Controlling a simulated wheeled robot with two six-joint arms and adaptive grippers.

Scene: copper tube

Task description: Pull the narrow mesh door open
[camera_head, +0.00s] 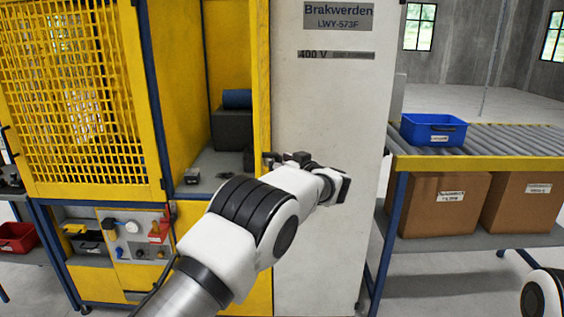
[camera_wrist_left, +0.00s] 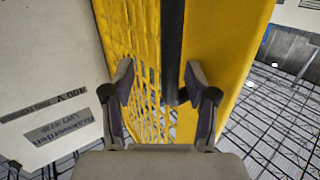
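The narrow mesh door (camera_head: 262,75) shows in the head view as a yellow strip, nearly edge-on, beside the white cabinet. The cell's inside shows to its left, so the door appears to stand open. In the left wrist view, its yellow mesh (camera_wrist_left: 140,40) and a dark vertical bar handle (camera_wrist_left: 172,50) fill the middle. My left gripper (camera_head: 272,158) is at the door's edge. In the wrist view its fingers (camera_wrist_left: 160,82) are apart, with the handle's lower part between them. I cannot tell whether they touch it. My right gripper is out of view.
A wide yellow mesh panel (camera_head: 75,90) stands left of the opening. The white cabinet (camera_head: 325,110) is right behind my left wrist. Right of it is a roller conveyor (camera_head: 500,140) with a blue bin (camera_head: 433,130) and cardboard boxes (camera_head: 445,205) below. A control panel (camera_head: 135,235) is at lower left.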

